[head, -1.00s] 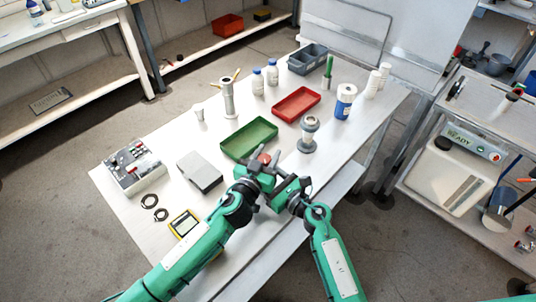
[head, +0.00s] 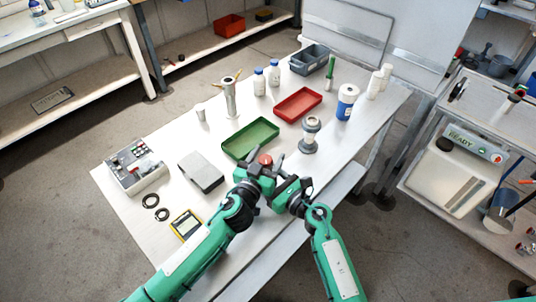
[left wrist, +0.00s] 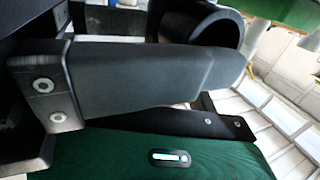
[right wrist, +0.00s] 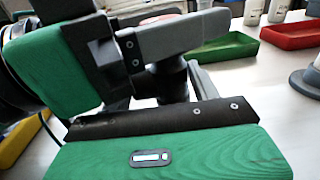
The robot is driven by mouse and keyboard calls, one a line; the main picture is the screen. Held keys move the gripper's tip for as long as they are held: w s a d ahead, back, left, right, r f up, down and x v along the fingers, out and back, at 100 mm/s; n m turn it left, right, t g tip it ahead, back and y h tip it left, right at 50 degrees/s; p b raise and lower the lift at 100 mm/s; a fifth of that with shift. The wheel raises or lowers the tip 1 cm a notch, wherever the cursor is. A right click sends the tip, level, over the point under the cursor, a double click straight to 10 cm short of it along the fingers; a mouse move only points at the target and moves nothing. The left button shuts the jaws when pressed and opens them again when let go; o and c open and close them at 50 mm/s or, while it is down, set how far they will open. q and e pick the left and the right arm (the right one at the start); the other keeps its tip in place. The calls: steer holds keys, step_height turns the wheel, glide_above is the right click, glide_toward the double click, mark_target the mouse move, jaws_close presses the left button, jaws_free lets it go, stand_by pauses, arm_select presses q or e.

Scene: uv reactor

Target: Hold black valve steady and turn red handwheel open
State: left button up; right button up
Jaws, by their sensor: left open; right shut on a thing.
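The red handwheel (head: 265,160) shows as a small red knob between my two grippers, over the near edge of the table. It also shows in the right wrist view (right wrist: 150,18), partly hidden by a finger. My right gripper (head: 279,175) is shut on the black valve (right wrist: 174,82), whose dark body stands between its fingers below the handwheel. My left gripper (head: 258,172) is open, close beside the handwheel and valve. In the left wrist view a dark round part of the valve (left wrist: 205,22) sits beyond a finger. Whether a left finger touches the handwheel cannot be told.
A green tray (head: 228,150) lies just beyond the grippers, with a red tray (head: 278,112) farther back. A grey box (head: 201,172) and a yellow meter (head: 186,224) lie to the left.

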arm_select(q)
steer(key=v, duration=1.1)
steer(key=shift+r, duration=0.1)
steer(key=w+a+r+m+g+h, duration=0.1)
steer(key=w+r+m+g+h, duration=0.65)
steer(key=m+g+h, duration=0.2)
step_height(320, 180, down, 8)
steer(key=shift+n+g, duration=0.25)
steer(key=x, duration=0.7)
steer(key=shift+s+d+r, duration=0.1)
steer(key=shift+s+d, duration=0.05)
steer(key=shift+d, duration=0.05)
steer(key=c, duration=1)
